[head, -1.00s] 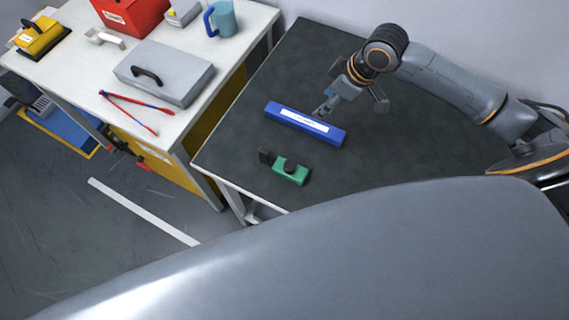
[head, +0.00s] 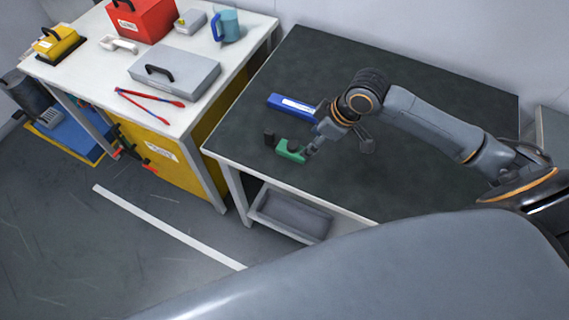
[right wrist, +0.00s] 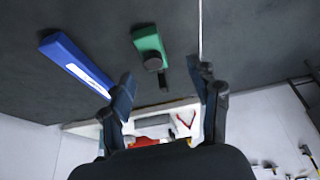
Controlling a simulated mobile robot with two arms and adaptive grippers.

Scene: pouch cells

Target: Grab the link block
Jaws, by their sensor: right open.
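A green block (head: 290,151) with a black knob and a black upright end piece lies near the front edge of the dark table (head: 420,95). A blue bar (head: 290,105) with a white label lies behind it, partly hidden by my right arm. I cannot tell by name which is the link block. My right gripper (head: 313,148) is open at the right end of the green block. In the right wrist view, the green block (right wrist: 149,42) shows beyond the open fingers (right wrist: 163,88), roughly between them, and the blue bar (right wrist: 75,62) lies to the left. Contact cannot be told.
A white bench (head: 90,72) at the left holds a grey case (head: 172,72), a red box (head: 143,20), a blue mug (head: 226,27) and red-handled pliers (head: 150,97). A grey tray (head: 292,213) sits under the table's front edge. The table's back right is clear.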

